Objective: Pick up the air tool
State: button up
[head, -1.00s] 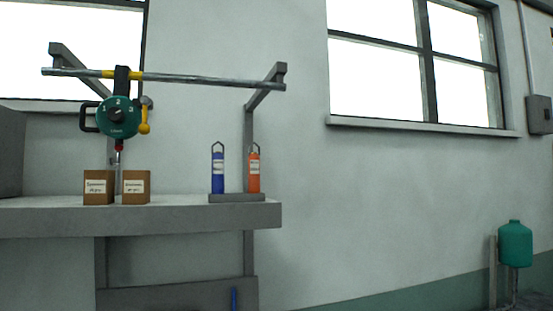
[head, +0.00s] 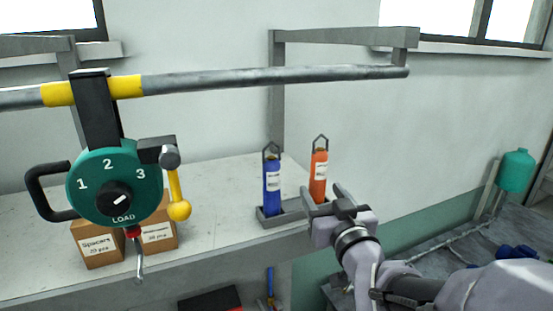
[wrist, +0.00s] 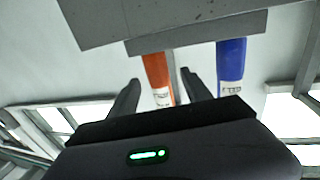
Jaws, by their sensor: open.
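Two slim upright cylinders with wire-like loops on top and white labels stand in a grey holder (head: 268,219) on the bench: a blue one (head: 272,188) and an orange one (head: 318,176). I cannot tell which is the air tool. My gripper (head: 323,192) is open and in front of the orange cylinder, overlapping its lower part in the head view. In the wrist view, which is upside down, the orange cylinder (wrist: 156,72) shows between my open fingers (wrist: 160,84), and the blue cylinder (wrist: 231,65) is right of them. Contact cannot be seen.
A green dial unit (head: 112,170) marked 1, 2, 3 and LOAD hangs from a metal rail (head: 240,78) at left, with a yellow-knobbed lever and a hook. Two cardboard boxes (head: 98,250) stand behind it. Bench space (head: 225,190) left of the holder is clear.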

aim_at(314, 180)
jog(key=shift+w+a+f, duration=0.1)
jog(key=shift+w+a, duration=0.05)
jog(key=shift+w, duration=0.45)
jog(key=shift+w+a, duration=0.1)
jog(key=shift+w, duration=0.5)
jog(key=shift+w+d+r+p, duration=0.1)
jog(key=shift+w+r+p, duration=0.1)
jog(key=shift+p, duration=0.45)
jog(key=w, duration=0.1)
jog(key=w+p, duration=0.1)
jog(key=w, duration=0.1)
jog(key=w+p, duration=0.1)
jog(key=shift+w+f, duration=0.3)
jog(key=shift+w, duration=0.1)
jog(key=shift+w+f, duration=0.15)
jog(key=shift+w, duration=0.2)
jog(key=shift+s, duration=0.5)
jog(key=shift+c, duration=0.7)
jog(key=shift+s+r, duration=0.15)
jog(key=shift+r, duration=0.1)
jog(key=c, duration=0.3)
jog(key=shift+w+f, duration=0.1)
jog(key=shift+w, duration=0.1)
jog(key=c, duration=0.8)
grip_shut()
jog(key=shift+f, duration=0.1)
